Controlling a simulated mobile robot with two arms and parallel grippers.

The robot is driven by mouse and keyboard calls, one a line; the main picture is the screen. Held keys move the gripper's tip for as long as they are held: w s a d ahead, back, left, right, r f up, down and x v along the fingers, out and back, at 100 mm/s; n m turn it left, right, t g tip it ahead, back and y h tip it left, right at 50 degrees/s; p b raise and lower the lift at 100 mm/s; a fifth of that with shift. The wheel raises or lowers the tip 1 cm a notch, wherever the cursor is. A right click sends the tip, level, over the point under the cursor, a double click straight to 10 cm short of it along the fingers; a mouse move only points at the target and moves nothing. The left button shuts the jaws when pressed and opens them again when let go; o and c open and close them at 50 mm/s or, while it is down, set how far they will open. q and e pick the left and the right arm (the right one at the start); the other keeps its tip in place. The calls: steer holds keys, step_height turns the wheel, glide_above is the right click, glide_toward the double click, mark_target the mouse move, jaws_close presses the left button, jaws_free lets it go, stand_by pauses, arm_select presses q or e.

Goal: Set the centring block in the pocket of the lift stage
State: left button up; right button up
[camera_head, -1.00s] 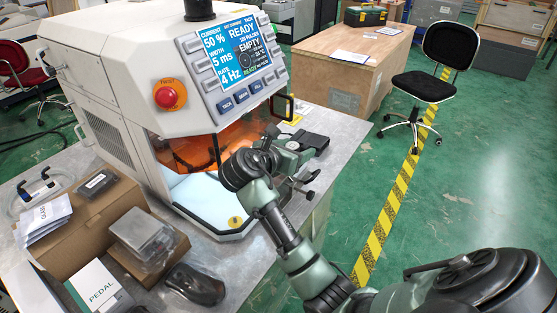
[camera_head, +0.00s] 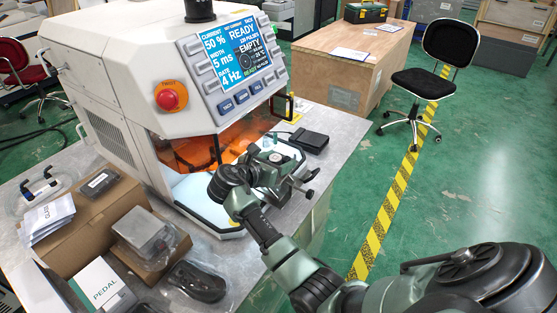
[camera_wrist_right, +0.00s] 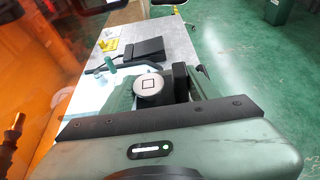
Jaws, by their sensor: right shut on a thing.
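My right gripper (camera_head: 277,160) is in front of the machine's open chamber, over the table's right part. It is shut on a round grey metal piece with a dark square mark on its top, which I take to be the centring block (camera_wrist_right: 151,86). In the head view the block (camera_head: 276,157) shows small between the fingers. It looks held upright, above the table top. The lift stage and its pocket cannot be made out; the orange shield and my arm hide much of the chamber. My left gripper is not in view.
The white machine (camera_head: 110,75) has an orange shield (camera_head: 190,153) over its chamber; its screen (camera_head: 232,50) reads READY and EMPTY. A black pedal-like box (camera_head: 309,140) lies behind my gripper.

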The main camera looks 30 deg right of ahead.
steer(key=o, duration=1.6)
steer(key=shift+f, duration=0.1)
steer(key=shift+o, duration=0.2)
steer(key=b+v, duration=0.1)
steer(key=v, duration=1.1)
